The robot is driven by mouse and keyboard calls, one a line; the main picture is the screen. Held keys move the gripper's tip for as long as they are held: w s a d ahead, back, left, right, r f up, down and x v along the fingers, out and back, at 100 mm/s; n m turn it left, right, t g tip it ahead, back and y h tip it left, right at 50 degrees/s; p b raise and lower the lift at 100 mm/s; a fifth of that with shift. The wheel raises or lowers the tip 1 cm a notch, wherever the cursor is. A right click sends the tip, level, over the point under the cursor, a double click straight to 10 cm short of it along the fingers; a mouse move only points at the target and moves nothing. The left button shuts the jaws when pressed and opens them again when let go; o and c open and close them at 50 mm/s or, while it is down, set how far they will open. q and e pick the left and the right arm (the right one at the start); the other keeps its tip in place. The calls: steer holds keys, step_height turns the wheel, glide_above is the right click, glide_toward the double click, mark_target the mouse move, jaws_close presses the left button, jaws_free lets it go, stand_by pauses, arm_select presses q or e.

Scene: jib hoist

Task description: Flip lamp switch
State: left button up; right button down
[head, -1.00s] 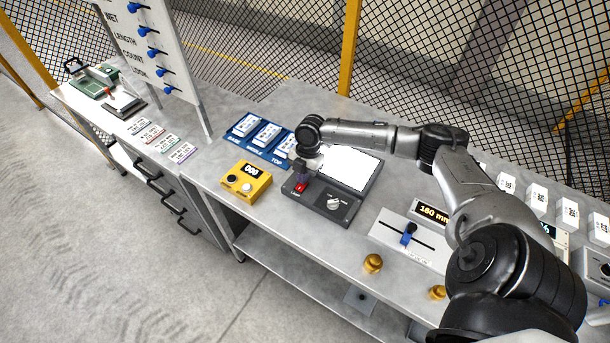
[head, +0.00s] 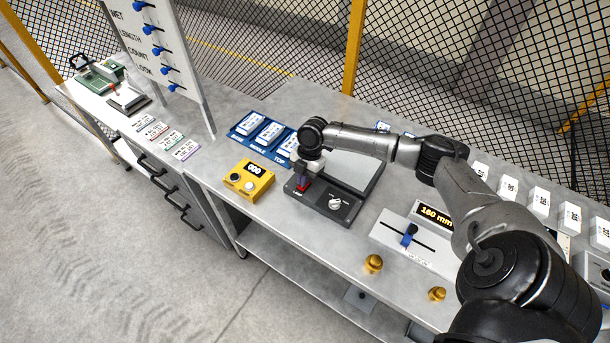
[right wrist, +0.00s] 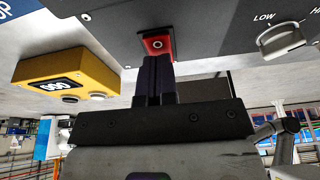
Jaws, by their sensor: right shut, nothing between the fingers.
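The lamp box (head: 322,200) is dark grey, with a flat panel (head: 358,172) that now looks dull grey, a red switch (head: 303,187) and a white knob (head: 335,203). My right gripper (head: 304,178) is shut and empty, pointing down at the red switch. In the right wrist view the closed fingertips (right wrist: 158,62) are right at the red switch (right wrist: 158,45) and cover part of it. They look in contact with it, but the exact touch is hard to tell. The knob (right wrist: 280,40) shows there with LOW beside it. My left gripper is out of view.
A yellow counter box (head: 249,180) stands left of the lamp box, also in the wrist view (right wrist: 75,82). Blue trays with white blocks (head: 266,136) lie behind it. A slider unit (head: 410,238) and brass knobs (head: 373,263) are to the right.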

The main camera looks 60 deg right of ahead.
steer(key=shift+r+p, duration=0.4)
steer(key=p+v, duration=0.3)
steer(key=shift+a+r, duration=0.25)
steer(key=shift+r, duration=0.05)
steer(key=d+v, duration=0.1)
steer(key=v, duration=0.8)
steer(key=shift+d+b, duration=0.3)
steer(key=shift+d, duration=0.15)
